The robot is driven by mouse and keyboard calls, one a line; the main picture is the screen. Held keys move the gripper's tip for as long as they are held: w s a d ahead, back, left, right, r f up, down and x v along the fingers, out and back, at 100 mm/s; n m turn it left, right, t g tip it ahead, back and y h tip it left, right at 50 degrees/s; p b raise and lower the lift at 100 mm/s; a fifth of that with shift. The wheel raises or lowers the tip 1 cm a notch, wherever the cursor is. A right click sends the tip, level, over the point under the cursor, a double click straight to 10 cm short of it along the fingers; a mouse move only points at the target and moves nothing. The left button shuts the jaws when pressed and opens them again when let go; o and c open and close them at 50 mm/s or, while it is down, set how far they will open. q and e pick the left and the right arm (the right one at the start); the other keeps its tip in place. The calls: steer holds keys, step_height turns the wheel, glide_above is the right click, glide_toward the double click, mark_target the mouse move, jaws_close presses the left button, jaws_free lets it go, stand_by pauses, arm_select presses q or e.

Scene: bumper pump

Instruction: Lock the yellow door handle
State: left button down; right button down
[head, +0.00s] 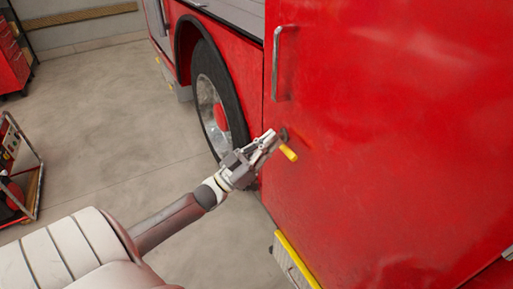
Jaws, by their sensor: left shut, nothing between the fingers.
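The yellow door handle (289,153) is a small lever on the red door (390,130) of the truck. It sticks out from a dark round mount and slants down to the right. My left gripper (272,138) is shut and empty. Its fingertips are just left of the handle and its mount, very close to them; I cannot tell whether they touch. My right gripper is not in view.
A metal grab bar (276,62) stands upright on the door's left edge above the handle. A truck wheel (217,105) is behind my left gripper. A yellow-edged step (294,262) is below. A wheeled red machine (18,175) stands at far left. The concrete floor between is clear.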

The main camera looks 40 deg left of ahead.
mark_target(283, 147)
arm_select(q)
steer(key=shift+w+d+f+p, duration=0.25)
steer(key=shift+w+f, duration=0.35)
steer(key=shift+f, duration=0.15)
steer(key=shift+w+d+f+p, duration=0.1)
steer(key=shift+w+d+f, duration=0.1)
steer(key=shift+w+f, duration=0.45)
steer(key=shift+f, duration=0.1)
steer(key=shift+s+d+f+m+h+b, duration=0.1)
steer(key=shift+f+m+h+b, duration=0.05)
steer(key=shift+m+h+b, duration=0.4)
